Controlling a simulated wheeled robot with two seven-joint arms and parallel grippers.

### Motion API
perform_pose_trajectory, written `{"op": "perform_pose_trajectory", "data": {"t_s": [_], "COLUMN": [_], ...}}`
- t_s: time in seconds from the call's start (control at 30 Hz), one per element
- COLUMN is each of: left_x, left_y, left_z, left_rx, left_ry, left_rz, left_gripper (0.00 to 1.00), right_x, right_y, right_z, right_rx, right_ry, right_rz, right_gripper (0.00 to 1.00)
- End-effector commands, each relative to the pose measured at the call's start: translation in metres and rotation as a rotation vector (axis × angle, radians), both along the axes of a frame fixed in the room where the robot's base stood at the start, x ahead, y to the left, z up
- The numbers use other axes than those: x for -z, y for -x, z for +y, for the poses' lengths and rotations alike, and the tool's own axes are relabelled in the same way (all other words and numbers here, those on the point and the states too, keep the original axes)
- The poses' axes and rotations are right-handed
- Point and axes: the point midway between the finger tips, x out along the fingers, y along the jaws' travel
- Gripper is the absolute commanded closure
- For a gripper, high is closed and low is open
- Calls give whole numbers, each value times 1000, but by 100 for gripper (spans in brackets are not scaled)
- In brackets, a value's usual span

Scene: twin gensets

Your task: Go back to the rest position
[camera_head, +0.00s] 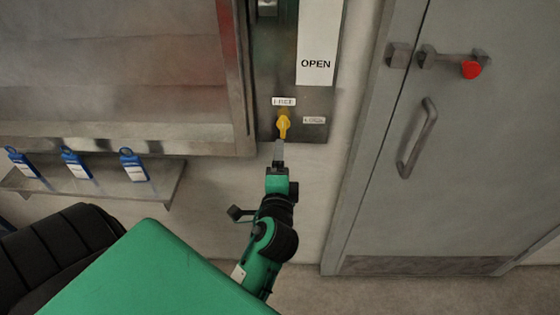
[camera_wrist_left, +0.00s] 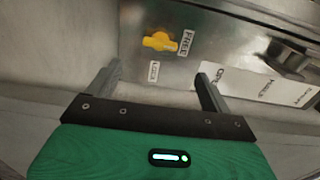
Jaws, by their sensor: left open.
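My left gripper (camera_head: 279,150) is at the lower edge of a grey wall panel (camera_head: 265,96), just below a yellow knob (camera_head: 283,126). In the left wrist view its two grey fingers (camera_wrist_left: 160,76) are spread apart with nothing between them. The yellow knob (camera_wrist_left: 160,41) lies ahead of the fingers, and the gripper appears clear of it. The knob's pointer sits beside a label reading FREE (camera_wrist_left: 186,42); another small label (camera_wrist_left: 153,71) is below it. My right gripper is not in either view.
A white OPEN sign (camera_head: 316,45) is on the panel. Right of it is a grey door (camera_head: 480,150) with a handle (camera_head: 417,138) and a red-tipped latch (camera_head: 470,69). The wall below the panel is bare.

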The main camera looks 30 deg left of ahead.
Motion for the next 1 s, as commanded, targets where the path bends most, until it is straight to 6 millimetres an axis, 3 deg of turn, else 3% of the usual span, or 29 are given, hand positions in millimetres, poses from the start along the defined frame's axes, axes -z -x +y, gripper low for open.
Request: {"op": "perform_pose_trajectory", "data": {"t_s": [0.43, 0.57, 0.67, 0.8, 1.0], "left_x": [2, 32, 86, 188, 334], "left_y": [-1, -13, -27, -34, -3], "left_z": [-1, -12, -30, -61, -92], "left_rx": [4, 46, 109, 196, 233], "left_ry": [3, 44, 123, 288, 549], "left_rz": [3, 40, 107, 233, 422], "left_gripper": [16, 16, 16, 16, 16], "right_x": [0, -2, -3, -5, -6], "right_y": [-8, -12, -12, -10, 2], "right_z": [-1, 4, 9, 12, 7], "right_rx": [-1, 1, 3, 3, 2], "right_ry": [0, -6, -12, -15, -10], "right_rz": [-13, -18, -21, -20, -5], "right_gripper": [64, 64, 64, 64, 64]}}
